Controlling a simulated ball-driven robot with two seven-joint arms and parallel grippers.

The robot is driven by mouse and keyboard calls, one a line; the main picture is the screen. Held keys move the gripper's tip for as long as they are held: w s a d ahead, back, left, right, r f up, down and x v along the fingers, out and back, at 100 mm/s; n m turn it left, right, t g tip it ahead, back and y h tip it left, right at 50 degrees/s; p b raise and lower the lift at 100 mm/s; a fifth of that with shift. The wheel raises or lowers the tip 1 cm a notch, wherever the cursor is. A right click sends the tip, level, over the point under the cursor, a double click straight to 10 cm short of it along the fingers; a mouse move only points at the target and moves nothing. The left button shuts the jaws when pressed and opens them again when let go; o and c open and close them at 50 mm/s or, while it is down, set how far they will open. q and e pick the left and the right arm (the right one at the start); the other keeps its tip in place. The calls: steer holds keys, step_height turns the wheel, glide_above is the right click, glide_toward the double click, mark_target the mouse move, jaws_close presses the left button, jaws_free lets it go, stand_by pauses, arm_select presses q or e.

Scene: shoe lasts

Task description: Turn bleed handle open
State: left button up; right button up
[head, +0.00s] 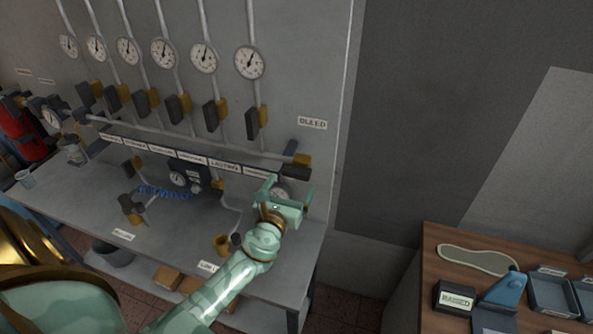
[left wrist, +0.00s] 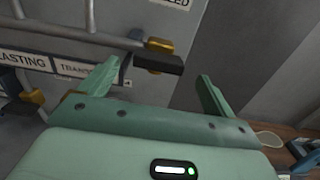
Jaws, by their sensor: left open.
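The bleed valve has a dark handle (head: 295,158) and a brass-yellow body (head: 301,171) at the right end of the horizontal pipe, below the BLEED label (head: 312,123). In the left wrist view the dark bleed handle (left wrist: 158,63) lies roughly level, pointing right from the pipe end. My left gripper (head: 284,191) is open and empty, just below and in front of the valve. In the left wrist view the handle appears between the two spread fingers (left wrist: 158,74), beyond their tips and apparently not touching. My right gripper is not in view.
Several gauges (head: 203,57) and dark-handled valves (head: 215,115) line the grey panel. A label rail (head: 190,156) runs below the pipe. A grey bench (head: 165,235) lies under it. A wooden table (head: 432,262) with a blue tool (head: 508,290) stands at right.

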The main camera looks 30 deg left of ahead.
mark_target(295, 176)
arm_select(q)
steer(key=x, duration=0.6)
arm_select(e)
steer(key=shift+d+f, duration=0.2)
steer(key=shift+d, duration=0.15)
arm_select(q)
steer(key=shift+s, duration=0.1)
steer(key=c, duration=1)
